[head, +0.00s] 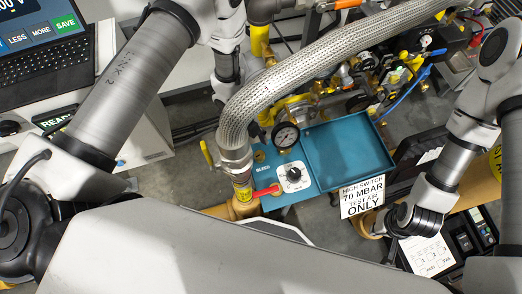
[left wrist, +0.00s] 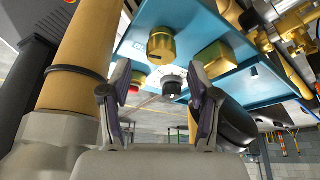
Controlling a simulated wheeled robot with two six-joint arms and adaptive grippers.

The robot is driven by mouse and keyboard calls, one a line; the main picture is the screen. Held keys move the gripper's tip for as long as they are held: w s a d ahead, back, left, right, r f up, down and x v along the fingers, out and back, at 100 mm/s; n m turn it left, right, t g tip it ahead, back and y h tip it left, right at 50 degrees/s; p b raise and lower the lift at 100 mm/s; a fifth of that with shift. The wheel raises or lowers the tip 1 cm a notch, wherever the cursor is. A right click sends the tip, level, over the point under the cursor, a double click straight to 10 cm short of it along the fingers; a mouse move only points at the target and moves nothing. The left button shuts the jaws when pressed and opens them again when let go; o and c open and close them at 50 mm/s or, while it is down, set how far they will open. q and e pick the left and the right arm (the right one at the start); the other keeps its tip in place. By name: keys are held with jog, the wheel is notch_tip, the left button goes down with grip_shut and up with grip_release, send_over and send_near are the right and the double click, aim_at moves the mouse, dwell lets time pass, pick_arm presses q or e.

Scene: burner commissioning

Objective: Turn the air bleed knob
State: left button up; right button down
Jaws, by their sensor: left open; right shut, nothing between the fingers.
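The air bleed knob (head: 293,174) is a small black knob on a white dial plate, on the blue panel beside the word BLEED. In the left wrist view a black knob (left wrist: 172,86), apparently the same one, shows beyond the fingertips, between them in the picture. My left gripper (left wrist: 158,79) is open and empty, its two dark-padded fingers apart. I cannot tell the exact gap to the knob. In the head view the left gripper is hidden, with the forearm ending near the braided hose. My right gripper (head: 387,223) is partly hidden at the lower right, away from the knob.
A braided hose (head: 300,68) arches over the panel's left side. A pressure gauge (head: 286,135) and red lever (head: 267,191) sit close to the knob. A blue tray (head: 345,150) and a warning sign (head: 362,197) are to its right. Brass fittings (left wrist: 160,46) stick out nearby.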

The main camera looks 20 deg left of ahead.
aim_at(260, 154)
pick_arm(q)
jog(key=x, duration=0.3)
jog(key=shift+w+d+f, duration=0.1)
jog(key=shift+d+f, duration=0.05)
jog(key=shift+f, duration=0.1)
jog(key=c, duration=1.2)
jog(key=shift+o, duration=0.2)
jog(key=shift+n, duration=0.4)
jog(key=shift+n+t+p, duration=0.3)
jog(key=shift+n+t, duration=0.1)
jog(key=shift+n, duration=0.5)
jog(key=shift+n+t+h, duration=0.3)
jog(key=shift+n+t, duration=0.4)
jog(key=shift+n, duration=1)
